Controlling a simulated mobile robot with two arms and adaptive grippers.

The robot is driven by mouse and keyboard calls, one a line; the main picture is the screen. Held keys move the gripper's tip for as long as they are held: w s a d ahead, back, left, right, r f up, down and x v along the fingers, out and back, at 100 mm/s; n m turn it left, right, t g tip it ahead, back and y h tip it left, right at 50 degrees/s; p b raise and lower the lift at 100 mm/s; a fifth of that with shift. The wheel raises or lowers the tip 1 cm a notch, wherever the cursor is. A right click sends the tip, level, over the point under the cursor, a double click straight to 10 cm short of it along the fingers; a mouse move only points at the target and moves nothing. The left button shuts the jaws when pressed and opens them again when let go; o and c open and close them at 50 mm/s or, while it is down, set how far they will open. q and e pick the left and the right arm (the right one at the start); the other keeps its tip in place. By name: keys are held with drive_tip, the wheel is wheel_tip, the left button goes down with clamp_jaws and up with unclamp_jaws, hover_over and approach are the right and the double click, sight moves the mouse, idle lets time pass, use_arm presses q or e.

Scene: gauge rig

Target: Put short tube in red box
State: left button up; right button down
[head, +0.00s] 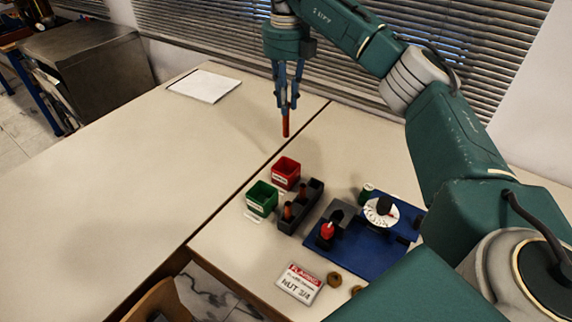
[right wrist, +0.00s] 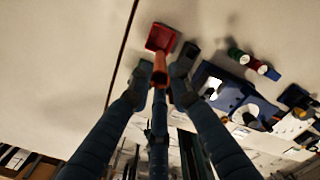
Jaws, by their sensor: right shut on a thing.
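My right gripper (head: 287,103) is shut on an orange-red tube (head: 286,127), which hangs upright from the fingertips in the air. The red box also shows in the right wrist view (right wrist: 160,37), beyond the tube's end. My left gripper is in neither view.
A green box (head: 262,199) stands beside the red box. A dark rack (head: 312,195) with brown tubes is just right of them. A blue board (head: 355,250) carries a white dial (head: 381,212). A sign (head: 299,283) and brown nuts lie in front. The left tabletop is mostly clear.

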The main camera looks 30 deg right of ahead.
sight(286, 136)
wheel_tip(286, 136, down, 13)
drive_tip(key=shift+f+p, duration=0.2)
drive_tip(key=shift+p, duration=0.65)
wheel_tip(286, 136, down, 4)
drive_tip(key=shift+p, duration=0.3)
drive_tip(key=shift+f, duration=0.15)
drive_tip(key=c, duration=1.6)
unclamp_jaws()
